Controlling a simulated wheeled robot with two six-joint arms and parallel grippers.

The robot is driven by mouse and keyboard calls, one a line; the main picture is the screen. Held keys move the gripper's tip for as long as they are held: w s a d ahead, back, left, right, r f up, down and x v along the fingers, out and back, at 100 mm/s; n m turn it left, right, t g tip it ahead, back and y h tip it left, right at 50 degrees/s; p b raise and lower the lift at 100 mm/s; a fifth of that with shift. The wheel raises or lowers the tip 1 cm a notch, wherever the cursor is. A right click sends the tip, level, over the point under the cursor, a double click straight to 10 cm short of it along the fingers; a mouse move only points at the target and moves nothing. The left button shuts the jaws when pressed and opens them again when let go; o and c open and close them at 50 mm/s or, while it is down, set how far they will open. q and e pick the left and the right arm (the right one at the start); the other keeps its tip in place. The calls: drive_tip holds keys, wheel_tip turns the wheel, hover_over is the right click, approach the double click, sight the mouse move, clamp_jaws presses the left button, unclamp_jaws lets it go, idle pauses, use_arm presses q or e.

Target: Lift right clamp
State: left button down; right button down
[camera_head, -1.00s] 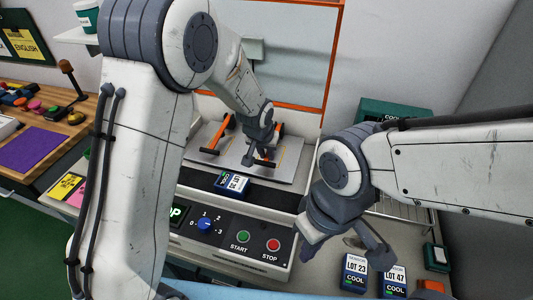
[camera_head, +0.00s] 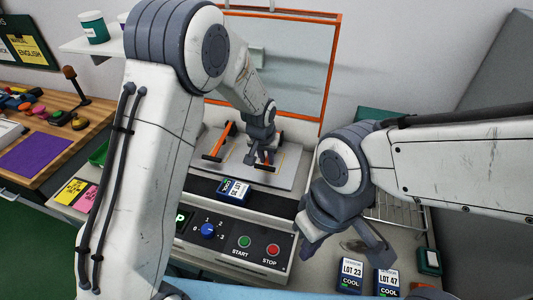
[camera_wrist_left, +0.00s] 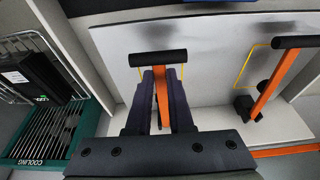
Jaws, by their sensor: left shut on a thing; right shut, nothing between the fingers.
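The right clamp, an orange lever with a black crossbar (camera_wrist_left: 158,58), stands on the light grey plate (camera_wrist_left: 225,45) in the left wrist view. In the head view, part of the right clamp (camera_head: 280,138) shows behind my left gripper (camera_head: 264,161). My left gripper is shut on the orange lever just under the crossbar, one dark finger on each side, as the left wrist view (camera_wrist_left: 160,100) shows. The left clamp (camera_head: 219,143) stands apart, with its crossbar low. My right gripper (camera_head: 307,250) is shut and empty, at the machine's front right corner.
A sensor box (camera_head: 234,190) lies in front of the plate. The panel has a blue knob (camera_head: 208,230), a START button (camera_head: 244,242) and a STOP button (camera_head: 273,250). Two sensor boxes (camera_head: 351,274) (camera_head: 387,281) lie near my right gripper. A green cooling rack (camera_wrist_left: 45,135) is beside the machine.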

use_arm(q)
drive_tip(key=r+g+p, duration=0.1)
drive_tip(key=p, duration=0.1)
drive_tip(key=r+g+p, duration=0.1)
drive_tip(key=r+p, duration=0.1)
drive_tip(key=p, duration=0.1)
drive_tip(key=shift+w+d+r, duration=0.1)
drive_tip(key=shift+w+r, duration=0.15)
drive_tip(key=shift+w, duration=0.15)
drive_tip(key=shift+w+r+g+y+p, duration=0.3)
drive_tip(key=shift+r+g+p, duration=0.3)
drive_tip(key=shift+p, duration=0.2)
drive_tip(key=shift+w+d+r+p, duration=0.25)
drive_tip(key=shift+w+r+p, duration=0.1)
drive_tip(key=shift+w+r, duration=0.7)
drive_tip(key=shift+s+r, duration=0.1)
drive_tip(key=c, duration=0.8)
unclamp_jaws()
drive_tip(key=shift+s, duration=0.1)
wheel_tip(320, 180, up, 10)
drive_tip(key=b, duration=0.3)
drive_tip(key=shift+s+r, duration=0.15)
